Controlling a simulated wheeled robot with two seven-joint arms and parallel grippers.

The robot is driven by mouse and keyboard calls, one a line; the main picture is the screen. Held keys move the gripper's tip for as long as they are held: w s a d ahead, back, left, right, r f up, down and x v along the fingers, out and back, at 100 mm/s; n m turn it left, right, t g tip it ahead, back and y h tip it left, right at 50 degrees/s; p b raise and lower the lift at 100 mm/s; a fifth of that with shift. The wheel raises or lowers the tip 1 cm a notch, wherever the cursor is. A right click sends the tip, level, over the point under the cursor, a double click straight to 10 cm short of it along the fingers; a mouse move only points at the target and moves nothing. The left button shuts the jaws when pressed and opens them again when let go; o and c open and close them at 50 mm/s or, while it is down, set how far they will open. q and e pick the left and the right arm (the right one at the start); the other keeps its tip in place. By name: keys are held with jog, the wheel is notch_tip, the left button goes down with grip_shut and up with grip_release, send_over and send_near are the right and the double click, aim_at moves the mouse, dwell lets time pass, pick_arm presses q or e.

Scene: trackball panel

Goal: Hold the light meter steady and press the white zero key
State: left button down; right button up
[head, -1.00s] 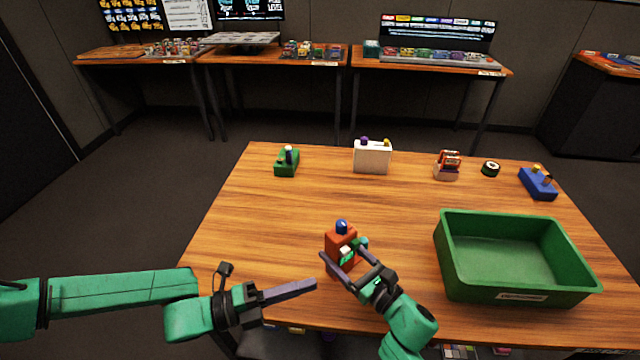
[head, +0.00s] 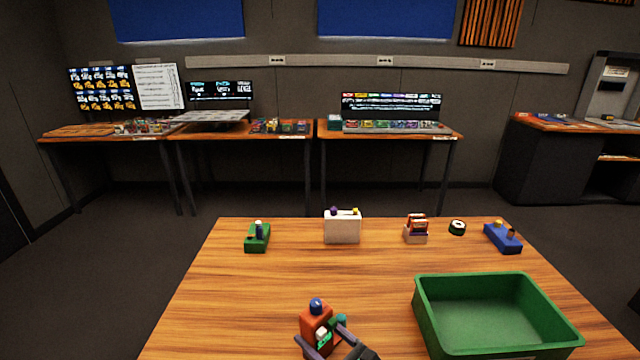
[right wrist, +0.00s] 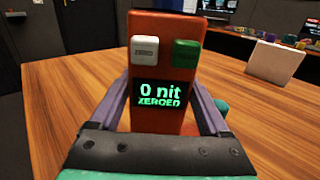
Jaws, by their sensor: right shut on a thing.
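The light meter (head: 314,318) is an orange-red box with a blue dome on top, upright at the near edge of the head view. It fills the middle of the right wrist view (right wrist: 160,25). My right gripper (head: 322,336) is shut on the light meter, one finger on each side. Nothing touches the white key. My left gripper is out of view.
A green bin (head: 497,345) stands on the right of the wooden table (head: 230,310). Along the far edge are a green block device (head: 257,238), a white box (head: 342,228), a small card holder (head: 416,232), a round dark item (head: 457,228) and a blue block device (head: 502,239).

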jog(key=shift+f, duration=0.1)
jog(key=o, duration=1.4)
jog(key=v, duration=1.2)
jog(key=shift+v, duration=3)
notch_tip(320, 180, up, 4)
jog(key=p, duration=0.3)
